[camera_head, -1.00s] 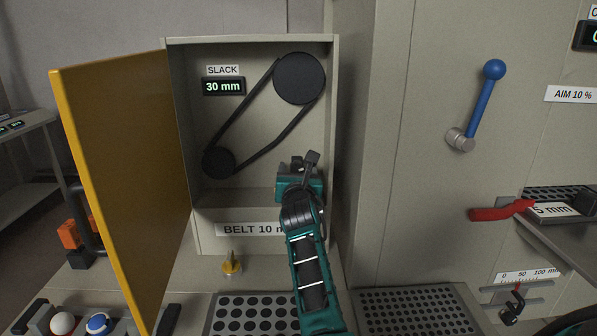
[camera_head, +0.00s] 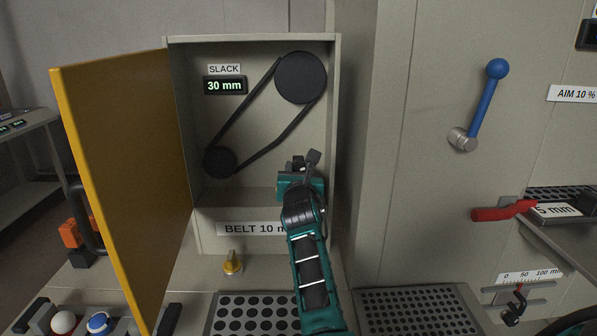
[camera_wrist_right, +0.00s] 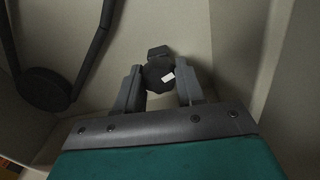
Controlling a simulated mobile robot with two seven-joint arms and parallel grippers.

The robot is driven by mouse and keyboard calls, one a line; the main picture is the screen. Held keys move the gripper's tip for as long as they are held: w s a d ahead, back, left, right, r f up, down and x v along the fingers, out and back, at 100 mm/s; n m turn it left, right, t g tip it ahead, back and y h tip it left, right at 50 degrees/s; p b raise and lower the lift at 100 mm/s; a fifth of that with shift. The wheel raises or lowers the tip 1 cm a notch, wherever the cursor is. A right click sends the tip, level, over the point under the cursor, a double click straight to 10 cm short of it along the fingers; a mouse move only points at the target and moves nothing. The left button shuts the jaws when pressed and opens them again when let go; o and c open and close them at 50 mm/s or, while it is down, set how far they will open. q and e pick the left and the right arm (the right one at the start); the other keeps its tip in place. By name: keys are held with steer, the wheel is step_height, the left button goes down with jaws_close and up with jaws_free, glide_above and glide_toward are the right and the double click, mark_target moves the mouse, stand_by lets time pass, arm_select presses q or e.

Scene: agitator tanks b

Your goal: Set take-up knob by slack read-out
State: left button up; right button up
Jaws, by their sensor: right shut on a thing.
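My right gripper (camera_head: 304,166) is inside the open belt cabinet (camera_head: 185,130), at its lower right. In the right wrist view its two fingers are shut on the dark take-up knob (camera_wrist_right: 157,76), which has a white mark on its face. In the head view my own gripper mostly hides the knob. The slack read-out (camera_head: 225,86) shows 30 mm under a SLACK label. The label below (camera_head: 250,229) reads BELT 10 and is partly covered by my arm. The black belt (camera_head: 243,118) runs between a large upper pulley and a small lower one. My left gripper is not in view.
The yellow cabinet door (camera_head: 125,190) stands open on the left. A yellow knob (camera_head: 233,262) sits below the cabinet. On the right are a blue-handled lever (camera_head: 485,105) and a red handle (camera_head: 503,210). Perforated plates (camera_head: 420,310) lie in front.

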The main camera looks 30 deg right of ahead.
steer(key=shift+m, duration=0.4)
steer(key=shift+r+m+p, duration=0.1)
steer(key=shift+m+p, duration=0.45)
steer(key=shift+m, duration=0.35)
steer(key=m, duration=0.2)
steer(key=shift+m, duration=0.4)
steer(key=m, duration=0.2)
steer(key=shift+m+p, duration=0.35)
steer(key=shift+m, duration=0.05)
steer(key=m, duration=0.3)
steer(key=shift+m, duration=0.3)
steer(key=m+b, duration=0.1)
steer(key=m, duration=1.1)
steer(key=shift+r, duration=0.1)
